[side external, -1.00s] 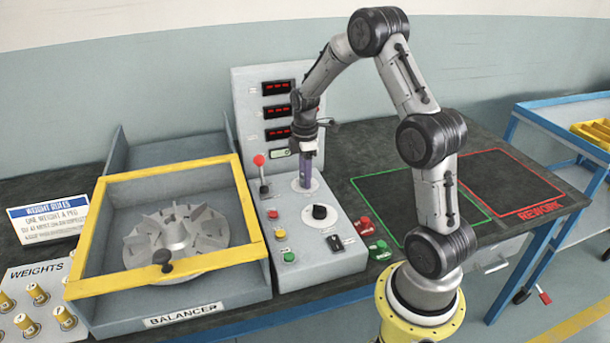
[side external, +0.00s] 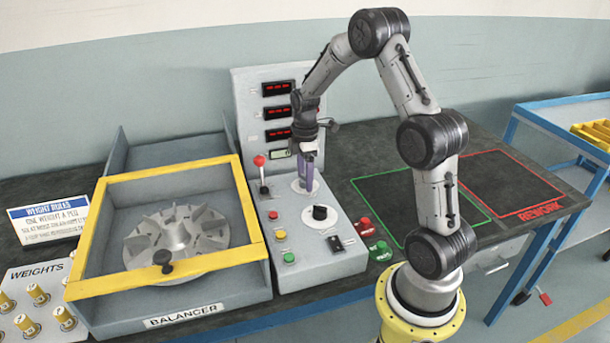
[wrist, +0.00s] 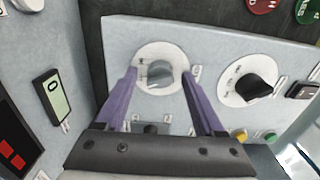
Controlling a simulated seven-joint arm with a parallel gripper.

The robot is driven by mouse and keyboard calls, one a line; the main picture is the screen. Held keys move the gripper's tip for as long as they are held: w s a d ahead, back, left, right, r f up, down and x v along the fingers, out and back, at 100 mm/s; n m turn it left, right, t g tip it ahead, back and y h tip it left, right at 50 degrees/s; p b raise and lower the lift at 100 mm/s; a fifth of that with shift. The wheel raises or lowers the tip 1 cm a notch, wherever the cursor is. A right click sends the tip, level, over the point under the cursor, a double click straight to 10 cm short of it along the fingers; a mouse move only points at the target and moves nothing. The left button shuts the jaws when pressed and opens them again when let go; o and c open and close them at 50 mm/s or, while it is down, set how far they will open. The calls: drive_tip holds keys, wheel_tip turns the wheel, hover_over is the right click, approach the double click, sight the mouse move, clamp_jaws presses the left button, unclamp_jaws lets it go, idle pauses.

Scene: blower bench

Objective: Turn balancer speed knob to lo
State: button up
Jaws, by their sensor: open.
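My gripper (side external: 306,186) points down at the upper white dial of the control panel, its purple fingers spread. In the wrist view, the fingertips of my open gripper (wrist: 159,76) are on either side of a grey knob (wrist: 157,74) on a round white dial. I cannot tell whether they touch it. In the side view the fingers hide most of this knob. A second knob, black (side external: 320,212), sits on another white dial nearer the front; it also shows in the wrist view (wrist: 257,89). The dial labels are too small to read, so I cannot tell which knob is speed.
A red-topped lever (side external: 260,172) stands left of the gripper. The panel has red, yellow and green buttons (side external: 289,257) and a black switch (side external: 335,243). The yellow-framed balancer (side external: 166,279) is at left, the red display panel (side external: 277,112) behind.

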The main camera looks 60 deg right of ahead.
wheel_tip(320, 180, up, 14)
idle(0.6)
drive_tip(key=shift+f, duration=0.1)
drive_tip(key=s+a+r+t, duration=0.1)
drive_tip(key=s+a+r, duration=0.2)
drive_tip(key=a+r, duration=0.15)
drive_tip(key=s+a+r+n+t, duration=0.1)
drive_tip(key=s+a+r+t, duration=0.15)
drive_tip(key=a, duration=0.35)
drive_tip(key=s+a+r, duration=0.2)
drive_tip(key=a+r, duration=0.2)
drive_tip(key=a, duration=0.2)
drive_tip(key=s+a+f+m+t, duration=0.1)
drive_tip(key=s+a+f+m, duration=0.2)
drive_tip(key=s+m, duration=0.2)
drive_tip(key=s+a+f+m+t, duration=0.1)
drive_tip(key=s+a+f+m, duration=0.1)
drive_tip(key=s+m, duration=0.3)
drive_tip(key=s+f, duration=0.1)
drive_tip(key=s, duration=0.1)
drive_tip(key=shift+s+a+f, duration=0.15)
drive_tip(key=shift+s+a, duration=0.15)
drive_tip(key=shift+a, duration=0.1)
